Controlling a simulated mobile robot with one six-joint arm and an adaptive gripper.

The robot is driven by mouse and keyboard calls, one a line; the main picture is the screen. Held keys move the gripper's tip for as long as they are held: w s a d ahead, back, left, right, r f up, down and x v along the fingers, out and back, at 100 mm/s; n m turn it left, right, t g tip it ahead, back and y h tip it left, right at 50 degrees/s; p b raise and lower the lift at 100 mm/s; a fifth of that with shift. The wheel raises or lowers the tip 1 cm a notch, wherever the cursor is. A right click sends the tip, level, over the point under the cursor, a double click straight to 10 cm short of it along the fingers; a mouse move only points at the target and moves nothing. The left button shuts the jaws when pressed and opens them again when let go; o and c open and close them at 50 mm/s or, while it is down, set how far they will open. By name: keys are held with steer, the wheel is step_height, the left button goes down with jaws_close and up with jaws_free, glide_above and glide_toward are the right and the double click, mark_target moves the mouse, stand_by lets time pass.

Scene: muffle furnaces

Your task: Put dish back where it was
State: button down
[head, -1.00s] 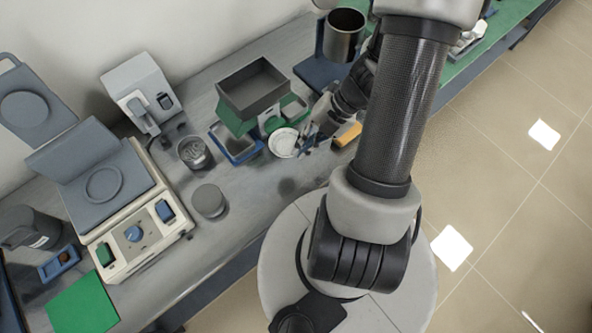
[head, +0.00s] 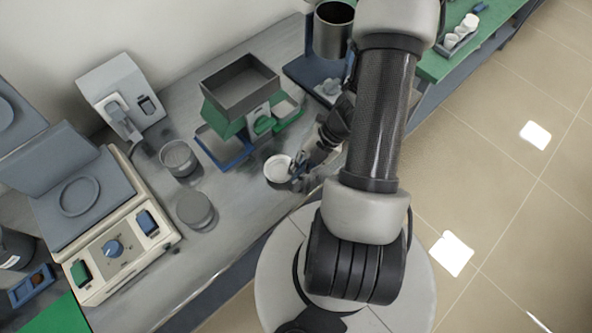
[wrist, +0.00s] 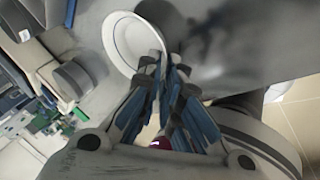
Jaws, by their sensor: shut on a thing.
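The dish (head: 278,169) is a small round white bowl. In the head view it is at the tip of my gripper (head: 298,172), over the front part of the grey bench. In the wrist view the dish (wrist: 128,42) is at the top centre, and the fingertips of my gripper (wrist: 163,66) pinch its near rim. The gripper is shut on it. A dark shadow lies on the bench beside the dish in the wrist view, so it looks held above the surface; the height is hard to tell.
A green and grey balance with a square pan (head: 240,88) stands behind the dish. A mesh-topped round container (head: 178,158) and a grey round lid or disc (head: 196,209) are to the left. A hotplate-like device (head: 112,246) stands further left. Bare bench (head: 235,215) lies between.

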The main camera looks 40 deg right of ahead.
steer(key=c, duration=1.8)
jaws_free()
steer(key=shift+d+r, duration=0.15)
steer(key=shift+r, duration=0.25)
steer(key=p+v, duration=0.5)
steer(key=v, duration=0.6)
steer(key=shift+s+d+r+p, duration=0.1)
steer(key=shift+p, duration=0.3)
